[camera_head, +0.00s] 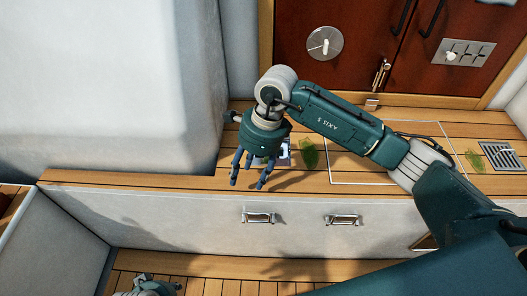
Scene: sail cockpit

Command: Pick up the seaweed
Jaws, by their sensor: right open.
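A green clump of seaweed (309,153) lies on the wooden bench top, just right of my right gripper. A second green clump of seaweed (474,160) lies further right, near the grate. My right gripper (248,184) is open with its fingers pointing down near the bench's front edge. It looks empty and apart from the seaweed. Part of my left arm's end (147,287) shows at the bottom left edge; its fingers cannot be made out.
A small pale and dark item (285,152) sits partly hidden behind my right gripper. A metal grate (503,155) is set in the bench at right. Dark red doors (345,45) stand behind. Drawer handles (258,217) stick out of the white front below.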

